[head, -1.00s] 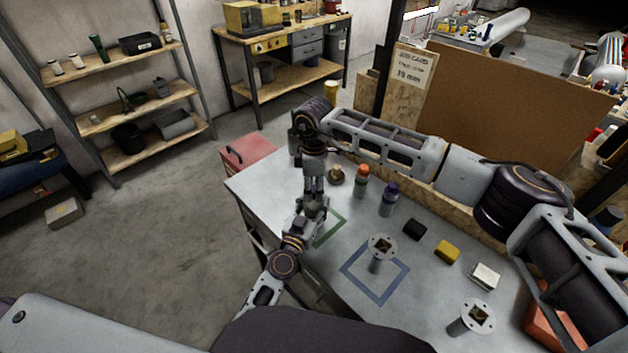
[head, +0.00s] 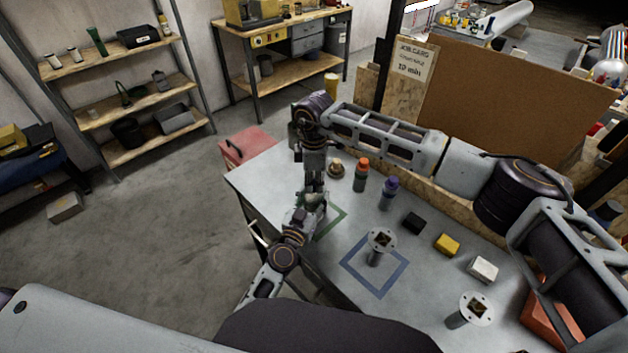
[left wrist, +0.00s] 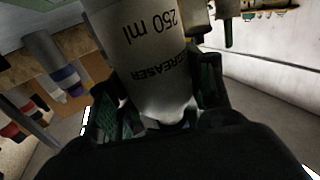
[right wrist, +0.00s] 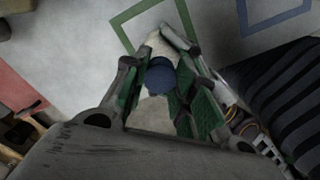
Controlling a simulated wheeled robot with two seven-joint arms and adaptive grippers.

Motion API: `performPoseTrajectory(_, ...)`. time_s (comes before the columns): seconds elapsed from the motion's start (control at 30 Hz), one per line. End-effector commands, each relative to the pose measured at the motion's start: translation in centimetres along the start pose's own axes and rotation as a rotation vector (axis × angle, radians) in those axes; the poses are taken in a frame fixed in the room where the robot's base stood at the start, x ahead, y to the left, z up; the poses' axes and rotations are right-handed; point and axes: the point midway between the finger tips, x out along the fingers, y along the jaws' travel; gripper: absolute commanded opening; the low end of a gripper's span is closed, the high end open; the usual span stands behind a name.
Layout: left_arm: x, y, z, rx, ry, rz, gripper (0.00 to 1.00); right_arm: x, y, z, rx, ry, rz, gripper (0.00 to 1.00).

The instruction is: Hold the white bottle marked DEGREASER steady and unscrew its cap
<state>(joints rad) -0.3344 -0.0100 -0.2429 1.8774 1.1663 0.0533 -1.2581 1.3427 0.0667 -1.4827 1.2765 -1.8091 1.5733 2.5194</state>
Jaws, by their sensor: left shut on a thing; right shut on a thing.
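The white bottle (left wrist: 155,60) fills the middle of the left wrist view, upside down there, with "GREASER" and "250 ml" readable. My left gripper (left wrist: 160,108) is shut around its body, a green pad on each side. In the head view the bottle (head: 313,199) is a small pale patch, mostly hidden by my left gripper (head: 304,209). My right gripper (head: 315,186) points down from above it. In the right wrist view, the blue cap (right wrist: 160,76) sits between the green pads of my right gripper (right wrist: 170,50). I cannot tell whether cap and bottle still touch.
On the table, a green square outline (head: 333,222) lies beside the grippers and a blue one (head: 374,292) nearer. An orange-capped bottle (head: 361,178), a purple-capped bottle (head: 388,194) and several small blocks stand to the right. A flanged post (head: 381,242) stands in the blue square.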

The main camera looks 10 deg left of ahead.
Motion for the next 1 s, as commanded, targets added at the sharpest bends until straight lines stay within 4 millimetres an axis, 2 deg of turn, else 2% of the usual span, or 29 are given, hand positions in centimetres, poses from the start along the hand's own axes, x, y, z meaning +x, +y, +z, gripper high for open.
performPoseTrajectory(1.0, -0.03, 0.08, 0.05, 0.001, -0.001, 0.002, 0.0, -0.12, 0.12, 0.02, -0.825, -0.003, 0.005, 0.0)
